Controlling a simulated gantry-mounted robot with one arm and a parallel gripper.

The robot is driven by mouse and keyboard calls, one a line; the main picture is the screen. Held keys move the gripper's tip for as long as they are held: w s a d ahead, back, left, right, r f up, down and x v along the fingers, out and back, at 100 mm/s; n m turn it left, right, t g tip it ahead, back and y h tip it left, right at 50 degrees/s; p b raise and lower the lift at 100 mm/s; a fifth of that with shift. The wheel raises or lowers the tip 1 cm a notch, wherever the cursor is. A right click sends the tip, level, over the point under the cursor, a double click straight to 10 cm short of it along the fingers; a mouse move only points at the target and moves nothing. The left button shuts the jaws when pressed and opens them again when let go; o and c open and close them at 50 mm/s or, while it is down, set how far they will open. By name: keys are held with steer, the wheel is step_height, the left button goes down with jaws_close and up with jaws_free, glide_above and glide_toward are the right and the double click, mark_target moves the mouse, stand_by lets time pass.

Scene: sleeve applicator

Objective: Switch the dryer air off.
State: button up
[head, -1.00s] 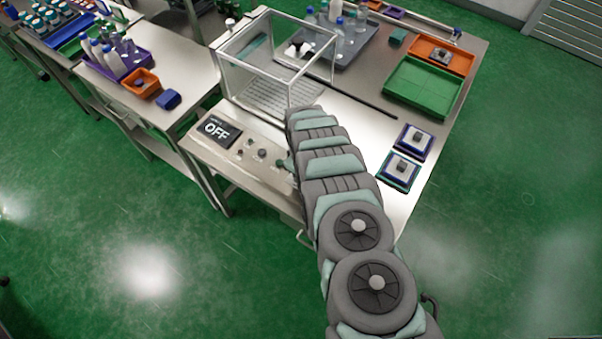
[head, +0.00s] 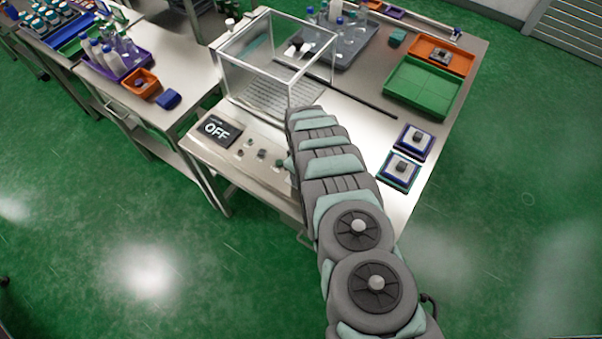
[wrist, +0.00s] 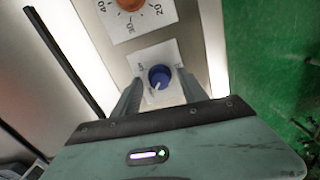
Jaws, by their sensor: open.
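A blue knob (wrist: 159,76) with a white pointer line sits on a white label plate (wrist: 143,62) in the wrist view. My gripper (wrist: 158,82) is open, with one finger on each side of the blue knob. I cannot tell whether the fingers touch it. In the head view my arm hides the gripper and this knob. A black display (head: 216,129) on the panel reads OFF in the head view; its small upper line is too small to read.
An orange knob (wrist: 130,4) with a numbered dial stands close by the blue one. A clear-walled box (head: 270,70) stands behind the panel. Small buttons (head: 262,154) lie left of my arm. A green tray (head: 422,88) and two small fixtures (head: 400,168) are at the right.

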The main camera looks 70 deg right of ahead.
step_height(320, 180, up, 11)
steer(key=b, duration=0.1)
stand_by(0.7)
steer(key=shift+f, duration=0.1)
stand_by(0.4)
